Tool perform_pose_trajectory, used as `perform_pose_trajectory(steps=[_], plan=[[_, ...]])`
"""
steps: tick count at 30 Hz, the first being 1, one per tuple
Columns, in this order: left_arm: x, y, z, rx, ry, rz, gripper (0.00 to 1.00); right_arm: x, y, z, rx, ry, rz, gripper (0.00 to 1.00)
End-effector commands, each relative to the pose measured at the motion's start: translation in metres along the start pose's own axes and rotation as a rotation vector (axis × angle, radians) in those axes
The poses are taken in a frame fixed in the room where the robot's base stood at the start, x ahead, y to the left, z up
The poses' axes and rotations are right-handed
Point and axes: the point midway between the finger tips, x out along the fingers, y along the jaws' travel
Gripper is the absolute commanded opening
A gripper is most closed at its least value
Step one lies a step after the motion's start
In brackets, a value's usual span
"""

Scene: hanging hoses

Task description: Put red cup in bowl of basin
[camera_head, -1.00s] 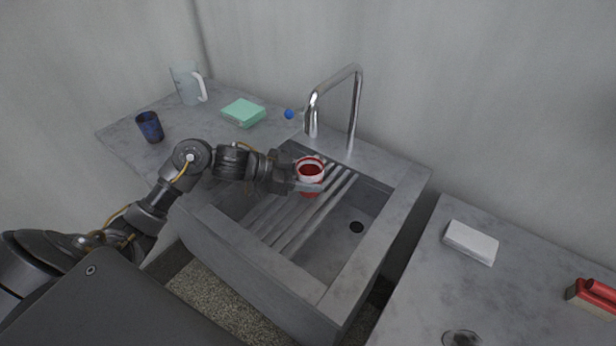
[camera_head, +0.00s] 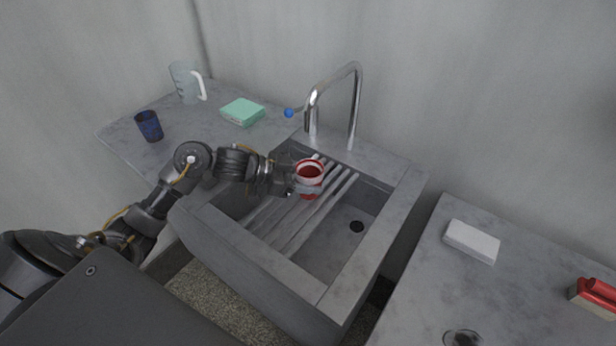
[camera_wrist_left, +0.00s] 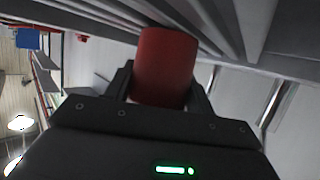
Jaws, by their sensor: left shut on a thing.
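The red cup (camera_head: 309,173) has a pale band and stands upright between the fingers of my left gripper (camera_head: 306,187). The gripper is shut on it. The cup is over the slatted drain rack in the basin (camera_head: 330,254), left of the open bowl with the dark drain hole (camera_head: 357,227). In the left wrist view the cup (camera_wrist_left: 165,66) sits between the two fingers, close to the ribs. I cannot tell whether its base touches the slats. My right gripper is not in view.
The left counter holds a dark blue cup (camera_head: 149,126), a pitcher (camera_head: 186,82) and a green box (camera_head: 242,112). The right counter holds a white block (camera_head: 471,242), a red-topped brush (camera_head: 595,296) and a glass (camera_head: 462,339).

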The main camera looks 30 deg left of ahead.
Motion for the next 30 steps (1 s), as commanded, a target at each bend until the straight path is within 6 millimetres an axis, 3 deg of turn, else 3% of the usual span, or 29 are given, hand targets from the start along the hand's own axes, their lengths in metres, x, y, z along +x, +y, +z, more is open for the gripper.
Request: perform_pose_trajectory(steps=[2, 3, 8, 19, 30], plan=[[0.001, 0.0, 0.002, 0.0, 0.0, 0.0, 0.28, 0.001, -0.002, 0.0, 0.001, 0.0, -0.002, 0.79], [0.001, 0.0, 0.001, 0.0, 0.0, 0.0, 0.59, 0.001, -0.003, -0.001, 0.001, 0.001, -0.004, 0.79], [0.001, 0.0, 0.001, 0.0, 0.0, 0.0, 0.79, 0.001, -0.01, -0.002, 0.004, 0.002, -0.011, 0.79], [-0.002, 0.0, 0.002, 0.0, -0.001, -0.001, 0.79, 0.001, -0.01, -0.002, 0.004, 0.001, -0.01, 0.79], [-0.072, -0.001, 0.004, 0.0, -0.004, -0.003, 0.79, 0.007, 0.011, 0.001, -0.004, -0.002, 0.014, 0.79]])
